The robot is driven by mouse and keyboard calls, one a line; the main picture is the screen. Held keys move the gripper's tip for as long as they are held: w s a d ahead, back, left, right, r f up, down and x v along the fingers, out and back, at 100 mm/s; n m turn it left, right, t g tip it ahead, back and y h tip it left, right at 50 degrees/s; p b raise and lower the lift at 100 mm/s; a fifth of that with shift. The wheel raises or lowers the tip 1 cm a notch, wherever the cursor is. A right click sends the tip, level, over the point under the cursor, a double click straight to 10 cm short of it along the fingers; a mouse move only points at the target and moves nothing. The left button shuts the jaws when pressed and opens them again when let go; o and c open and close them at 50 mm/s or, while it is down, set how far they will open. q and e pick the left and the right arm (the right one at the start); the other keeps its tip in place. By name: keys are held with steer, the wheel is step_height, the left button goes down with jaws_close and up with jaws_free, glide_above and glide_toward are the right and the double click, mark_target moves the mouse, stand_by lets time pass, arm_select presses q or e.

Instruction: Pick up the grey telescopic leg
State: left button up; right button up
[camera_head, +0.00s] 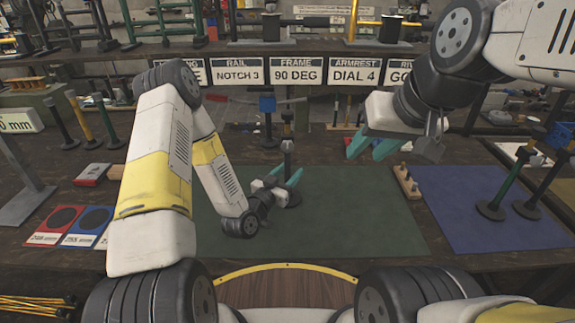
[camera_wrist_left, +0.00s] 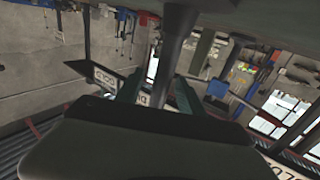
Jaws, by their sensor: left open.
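The grey telescopic leg (camera_head: 288,159) stands upright on the green mat (camera_head: 350,215), its round base low and its lower post partly hidden by my gripper. My left gripper (camera_head: 287,183) is open at the leg's lower part, with a teal finger showing on each side of the post. In the left wrist view a dark grey post (camera_wrist_left: 179,35) runs between the two teal fingers (camera_wrist_left: 157,88), nearer the right one; contact cannot be told. My right gripper (camera_head: 366,151) is open and empty, above the back right of the green mat.
A wooden block with pegs (camera_head: 407,182) lies at the mat's right edge. A green leg (camera_head: 503,187) and a yellow leg (camera_head: 541,190) stand on the blue mat (camera_head: 465,220). Several posts stand at the back left. Red and blue cards (camera_head: 88,222) lie left. The green mat's front is clear.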

arm_select(q)
steer(key=shift+x, duration=1.05)
jaws_close()
stand_by(0.6)
